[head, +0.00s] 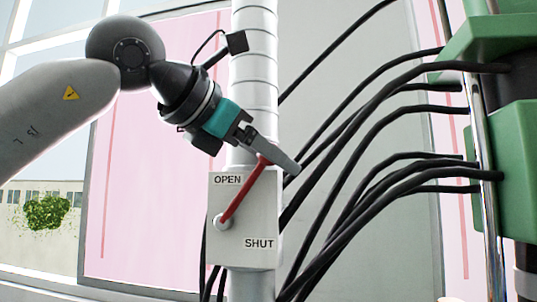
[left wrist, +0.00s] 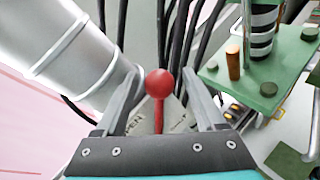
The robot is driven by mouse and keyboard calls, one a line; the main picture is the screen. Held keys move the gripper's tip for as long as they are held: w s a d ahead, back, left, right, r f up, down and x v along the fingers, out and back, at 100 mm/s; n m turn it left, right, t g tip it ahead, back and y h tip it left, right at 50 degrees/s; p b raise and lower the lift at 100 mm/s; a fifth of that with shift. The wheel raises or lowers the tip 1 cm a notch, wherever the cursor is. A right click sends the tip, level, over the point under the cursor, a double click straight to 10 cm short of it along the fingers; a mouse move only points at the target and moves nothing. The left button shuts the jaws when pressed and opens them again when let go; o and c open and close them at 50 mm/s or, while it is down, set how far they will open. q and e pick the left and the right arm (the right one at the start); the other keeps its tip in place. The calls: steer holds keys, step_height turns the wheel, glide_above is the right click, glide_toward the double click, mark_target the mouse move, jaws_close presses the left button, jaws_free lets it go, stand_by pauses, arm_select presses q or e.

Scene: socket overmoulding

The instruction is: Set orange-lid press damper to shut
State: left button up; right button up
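The damper's red lever (head: 246,190) pivots on a pale plate (head: 255,222) marked OPEN at the top and SHUT at the lower right. The lever slants up and right, passing the right end of the OPEN label. Its round red knob (left wrist: 159,83) shows in the left wrist view. My left gripper (head: 290,166) is at the lever's upper end; in the head view a finger hides the knob. In the left wrist view the fingers of this gripper (left wrist: 160,76) stand apart on both sides of the knob, with gaps visible. My right gripper is not in view.
A ribbed silver duct (head: 255,85) rises behind the plate. Several black cables (head: 345,130) run from it area to green machine parts (head: 500,165) at the right. In the left wrist view an orange-brown peg (left wrist: 233,65) stands on a green plate (left wrist: 265,85).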

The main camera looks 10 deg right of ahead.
arm_select(q)
steer(key=shift+s+a+r, duration=0.15)
steer(key=shift+s+a, duration=0.15)
steer(key=shift+a, duration=0.05)
steer(key=b+v, duration=0.2)
steer(key=v, duration=1.2)
steer(key=shift+a, duration=0.1)
